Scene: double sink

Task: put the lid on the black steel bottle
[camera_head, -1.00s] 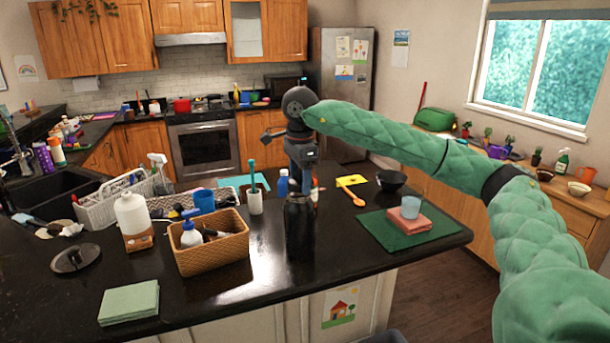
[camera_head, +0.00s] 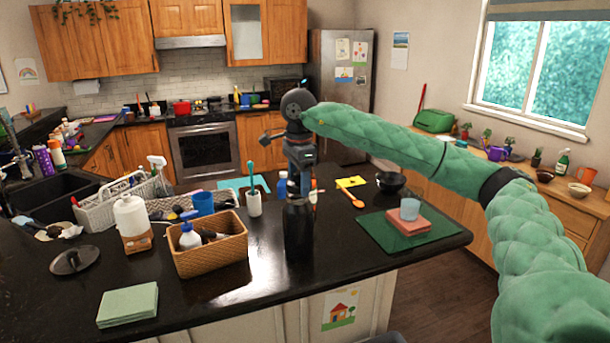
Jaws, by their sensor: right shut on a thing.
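The black steel bottle (camera_head: 298,232) stands upright on the dark counter, near the middle of the view. My right gripper (camera_head: 299,188) points straight down over the bottle's top. It is shut on a small dark thing, which I take to be the lid; it is too small and dark to make out. Fingers, lid and bottle mouth run together here, so I cannot tell whether the lid touches the bottle or how well it lines up. My left gripper is not in view.
A white cup with a teal brush (camera_head: 254,202) and a wicker basket (camera_head: 210,255) stand left of the bottle. A blue bottle (camera_head: 283,186) is close behind. An orange spoon (camera_head: 352,197) and a green mat (camera_head: 435,232) lie to the right. The counter in front is clear.

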